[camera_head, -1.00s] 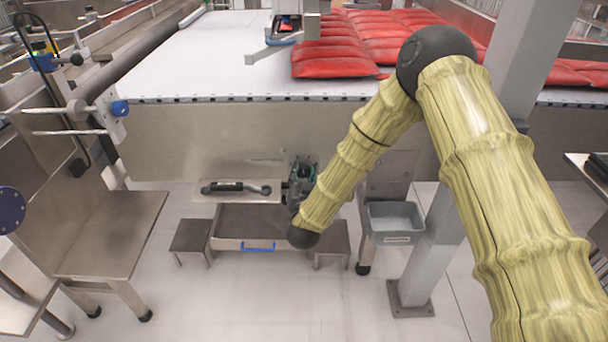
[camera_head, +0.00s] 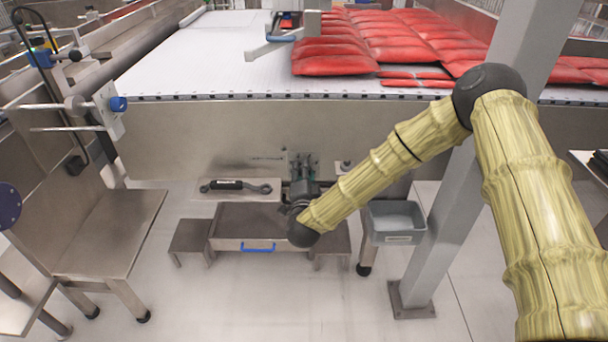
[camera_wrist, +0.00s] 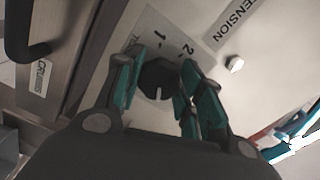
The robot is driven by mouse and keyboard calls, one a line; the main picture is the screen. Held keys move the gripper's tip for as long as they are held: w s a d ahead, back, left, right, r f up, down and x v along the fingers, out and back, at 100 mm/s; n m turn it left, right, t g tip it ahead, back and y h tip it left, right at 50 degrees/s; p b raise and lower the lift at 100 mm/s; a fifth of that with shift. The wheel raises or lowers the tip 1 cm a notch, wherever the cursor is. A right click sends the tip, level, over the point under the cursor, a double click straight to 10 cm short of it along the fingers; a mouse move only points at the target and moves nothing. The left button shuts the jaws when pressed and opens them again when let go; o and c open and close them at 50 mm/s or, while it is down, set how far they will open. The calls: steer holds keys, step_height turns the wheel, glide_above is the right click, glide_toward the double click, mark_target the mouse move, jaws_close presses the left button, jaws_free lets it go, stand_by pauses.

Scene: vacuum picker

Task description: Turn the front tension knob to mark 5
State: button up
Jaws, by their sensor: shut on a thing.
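In the wrist view, a black faceted knob (camera_wrist: 157,78) with a white pointer line sits on a pale dial plate (camera_wrist: 165,30). Marks 1 and 2 show on the plate beyond the knob; the other marks are hidden by the fingers and palm. The pointer line faces my palm, away from 1 and 2. A "TENSION" label (camera_wrist: 236,20) is on the panel nearby. My gripper (camera_wrist: 160,85) is shut on the knob, one teal finger on each side. In the head view my gripper (camera_head: 301,165) is at the machine's front panel; the knob is hidden there.
A grey bin (camera_head: 396,222) and a steel post (camera_head: 450,220) are to the right. Red bags (camera_head: 335,62) lie on the belt above.

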steer(key=shift+m+b, duration=0.35)
steer(key=shift+m, duration=1.15)
steer(key=o, duration=1)
steer(key=s, duration=1.2)
steer(key=shift+f, duration=0.1)
